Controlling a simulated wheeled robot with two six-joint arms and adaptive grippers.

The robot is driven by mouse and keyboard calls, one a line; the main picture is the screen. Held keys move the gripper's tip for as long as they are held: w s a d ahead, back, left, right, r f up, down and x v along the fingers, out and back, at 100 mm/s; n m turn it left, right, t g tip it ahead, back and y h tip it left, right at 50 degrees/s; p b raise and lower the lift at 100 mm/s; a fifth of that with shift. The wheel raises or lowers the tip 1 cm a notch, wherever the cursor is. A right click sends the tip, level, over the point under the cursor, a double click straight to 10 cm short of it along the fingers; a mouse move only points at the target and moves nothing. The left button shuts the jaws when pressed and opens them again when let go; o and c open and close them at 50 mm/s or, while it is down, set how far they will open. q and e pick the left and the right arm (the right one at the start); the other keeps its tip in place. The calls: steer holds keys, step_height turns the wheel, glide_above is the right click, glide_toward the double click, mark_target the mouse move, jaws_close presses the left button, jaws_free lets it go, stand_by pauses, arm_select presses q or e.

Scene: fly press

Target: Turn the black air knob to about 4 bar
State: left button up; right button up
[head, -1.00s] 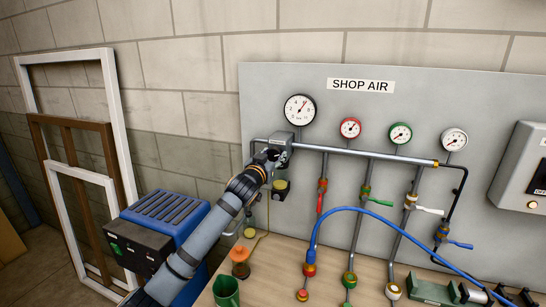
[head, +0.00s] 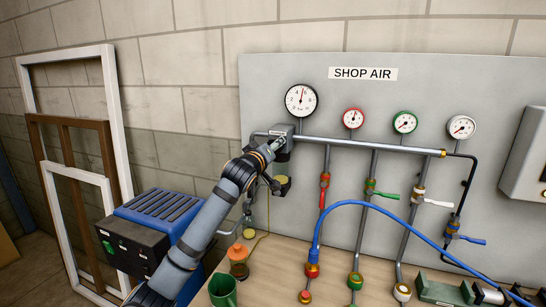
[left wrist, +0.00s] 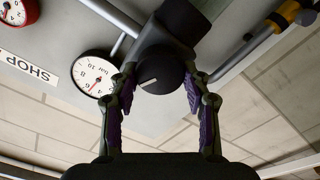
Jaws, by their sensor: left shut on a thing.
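The black air knob (left wrist: 166,76) is on the grey regulator block (head: 284,132) at the left end of the manifold pipe. In the left wrist view it sits between my fingers, with a pale pointer line on its face. My left gripper (left wrist: 160,80) is shut on the knob, one finger on each side; in the head view the gripper (head: 274,150) covers it. The large white bar gauge (head: 301,100) is above the regulator. Its red needle points nearly straight up, by the 4 or just past it. The gauge also shows in the left wrist view (left wrist: 95,73).
Small red (head: 353,119), green (head: 405,122) and white (head: 461,127) gauges stand along the pipe. Valves and a blue hose (head: 372,205) hang below. A green mug (head: 223,291) and an orange-topped bottle (head: 238,256) stand on the bench under my arm.

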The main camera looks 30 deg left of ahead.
arm_select(q)
steer(key=shift+f+n+b, duration=0.15)
steer(key=shift+n+b, duration=2.4)
steer(key=shift+n, duration=0.15)
steer(key=o, duration=1.2)
steer(key=shift+a, duration=0.1)
steer(key=shift+c, duration=0.2)
steer(key=v, duration=0.7)
steer(key=shift+s, duration=0.25)
